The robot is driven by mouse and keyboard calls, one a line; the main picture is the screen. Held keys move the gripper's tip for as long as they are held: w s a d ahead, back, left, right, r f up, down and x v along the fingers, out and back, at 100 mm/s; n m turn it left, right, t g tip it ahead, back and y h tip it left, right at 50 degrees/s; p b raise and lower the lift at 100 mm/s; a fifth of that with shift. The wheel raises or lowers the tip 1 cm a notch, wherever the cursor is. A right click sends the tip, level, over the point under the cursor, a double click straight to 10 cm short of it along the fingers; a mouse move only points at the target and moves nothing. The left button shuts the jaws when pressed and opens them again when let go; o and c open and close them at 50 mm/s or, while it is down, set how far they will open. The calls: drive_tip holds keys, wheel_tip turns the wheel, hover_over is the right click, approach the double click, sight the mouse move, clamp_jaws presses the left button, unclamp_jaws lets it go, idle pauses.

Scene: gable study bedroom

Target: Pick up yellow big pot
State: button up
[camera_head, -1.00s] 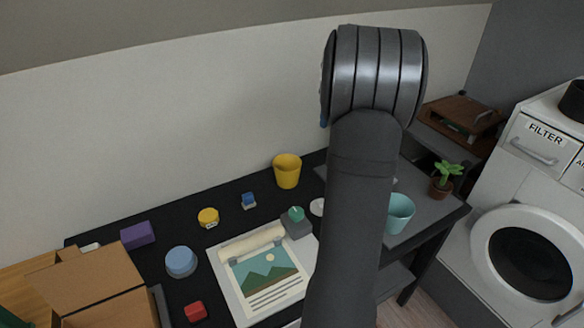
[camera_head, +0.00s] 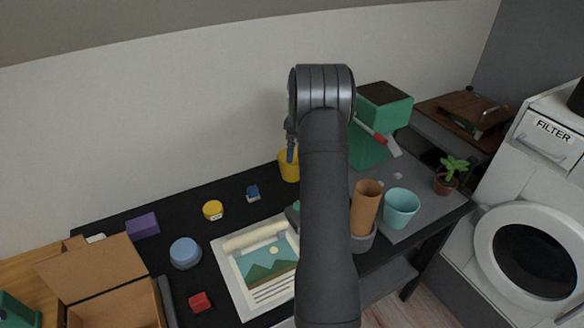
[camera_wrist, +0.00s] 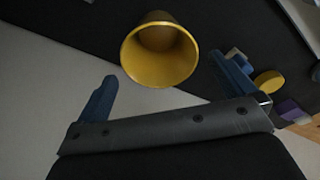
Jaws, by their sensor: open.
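The yellow big pot (camera_head: 287,167) stands upright at the back of the black desk, near the wall, partly hidden by my arm and gripper in the head view. In the wrist view the pot (camera_wrist: 160,52) shows its open, empty mouth, ahead of and between my fingers. My gripper (camera_wrist: 168,88) is open, with one blue finger on each side and nothing between them. In the head view my gripper (camera_head: 291,150) is beside or above the pot; only a blue finger shows there. I cannot see any contact with the pot.
A small blue block (camera_head: 253,194) and a yellow round object (camera_head: 213,210) lie left of the pot. On the right are a green box-like object (camera_head: 384,108), an orange-brown cylinder (camera_head: 366,207), a teal cup (camera_head: 401,209) and a potted plant (camera_head: 447,182). The wall is close behind.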

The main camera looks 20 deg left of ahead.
drive_tip(key=f, duration=0.2)
drive_tip(key=a+f, duration=0.1)
drive_tip(key=f, duration=0.4)
drive_tip(key=shift+w+a+f, duration=0.1)
drive_tip(key=shift+a+f, duration=0.15)
drive_tip(key=shift+f, duration=0.05)
drive_tip(key=shift+r, duration=0.1)
drive_tip(key=c, duration=0.9)
drive_tip(key=shift+r, duration=0.1)
